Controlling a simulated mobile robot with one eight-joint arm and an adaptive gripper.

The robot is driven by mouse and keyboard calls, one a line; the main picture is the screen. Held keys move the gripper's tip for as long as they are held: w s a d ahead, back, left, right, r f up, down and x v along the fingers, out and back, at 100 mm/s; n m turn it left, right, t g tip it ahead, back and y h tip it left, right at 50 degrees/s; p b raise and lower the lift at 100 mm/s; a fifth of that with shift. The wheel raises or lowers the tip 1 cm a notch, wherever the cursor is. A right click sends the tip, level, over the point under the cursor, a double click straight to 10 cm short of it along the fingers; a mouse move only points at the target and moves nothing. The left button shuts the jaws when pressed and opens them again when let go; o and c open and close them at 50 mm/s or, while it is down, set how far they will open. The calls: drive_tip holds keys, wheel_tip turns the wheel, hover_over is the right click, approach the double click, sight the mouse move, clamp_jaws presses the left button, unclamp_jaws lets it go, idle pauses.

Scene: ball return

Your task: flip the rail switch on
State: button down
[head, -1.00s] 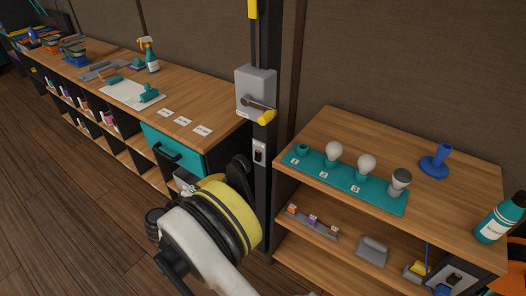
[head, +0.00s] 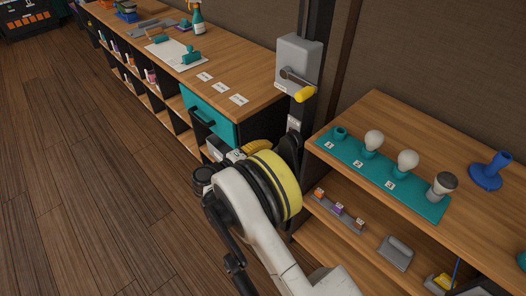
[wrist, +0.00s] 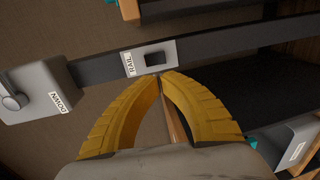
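The rail switch (wrist: 155,59) is a dark rocker on a light plate marked RAIL, fixed to a dark post (wrist: 215,50). In the wrist view it lies just beyond my fingertips; I cannot tell whether they touch the plate. In the head view the switch plate (head: 294,123) shows on the post, its lower part hidden behind my arm. My gripper (wrist: 160,76) has curved yellow fingers whose tips meet, with nothing seen between them.
A grey box (head: 299,62) with a yellow-handled lever (head: 304,94) sits above the switch; its DOWN label shows in the wrist view. A teal-drawer bench (head: 210,118) stands left. A shelf unit (head: 385,108) with bulbs on a teal mat (head: 345,155) stands right. The floor at left is clear.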

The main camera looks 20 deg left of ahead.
sight(288, 135)
drive_tip(key=b+x, duration=0.3)
drive_tip(key=x, duration=0.5)
drive_tip(key=shift+d+f, duration=0.1)
drive_tip(key=shift+f, duration=0.1)
drive_tip(key=shift+w+d+r, duration=0.1)
drive_tip(key=shift+w+d, duration=0.1)
drive_tip(key=shift+w, duration=0.45)
